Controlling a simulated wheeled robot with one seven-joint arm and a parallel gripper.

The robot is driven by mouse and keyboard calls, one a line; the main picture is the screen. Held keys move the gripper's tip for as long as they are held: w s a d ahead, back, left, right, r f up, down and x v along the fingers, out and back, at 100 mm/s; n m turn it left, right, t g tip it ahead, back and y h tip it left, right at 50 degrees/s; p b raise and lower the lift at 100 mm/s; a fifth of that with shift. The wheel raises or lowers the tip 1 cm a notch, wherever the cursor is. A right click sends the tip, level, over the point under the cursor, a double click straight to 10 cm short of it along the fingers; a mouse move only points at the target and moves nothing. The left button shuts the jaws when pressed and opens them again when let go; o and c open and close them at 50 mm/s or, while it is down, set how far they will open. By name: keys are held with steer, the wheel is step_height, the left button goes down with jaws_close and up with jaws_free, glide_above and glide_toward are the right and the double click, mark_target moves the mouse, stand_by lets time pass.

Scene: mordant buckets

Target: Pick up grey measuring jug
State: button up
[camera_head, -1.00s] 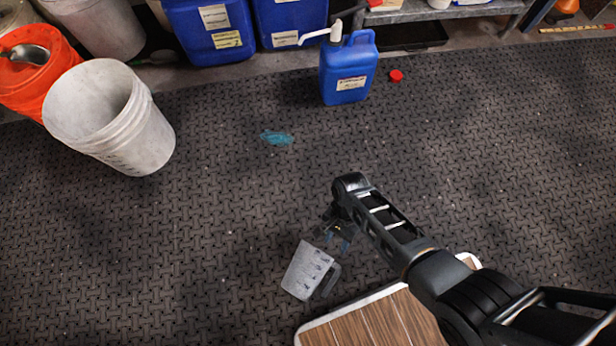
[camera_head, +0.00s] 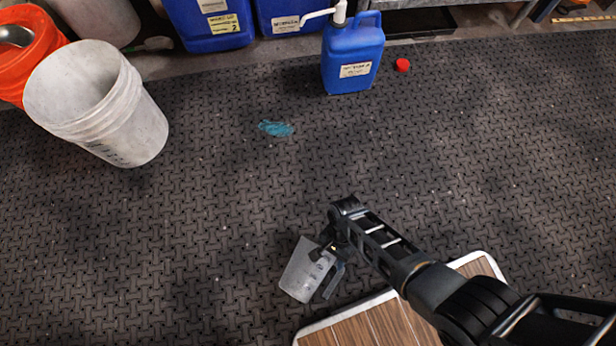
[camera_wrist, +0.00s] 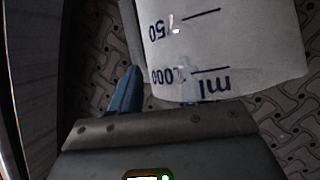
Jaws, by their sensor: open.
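The grey measuring jug (camera_head: 301,274) stands on the dark textured mat in the lower middle of the head view. Its handle (camera_head: 333,281) is on the right side. My gripper (camera_head: 329,254) is at the jug's upper right, by the rim and handle, and partly overlaps it. In the wrist view the jug (camera_wrist: 225,45) fills the upper right, with its dark volume marks upside down. One blue fingertip (camera_wrist: 125,92) shows left of the jug wall, beside the handle. The other finger is mostly hidden. The jaws are open, and I cannot tell whether they touch the jug.
A white bucket (camera_head: 140,125) stands at the left beside an orange bucket (camera_head: 30,50). A blue jerrycan (camera_head: 350,62) with a pump and a red cap (camera_head: 402,65) are at the back. A wood-topped board (camera_head: 375,325) lies at the front.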

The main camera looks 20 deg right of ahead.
jaws_close()
stand_by(0.4)
steer(key=shift+r, duration=0.1)
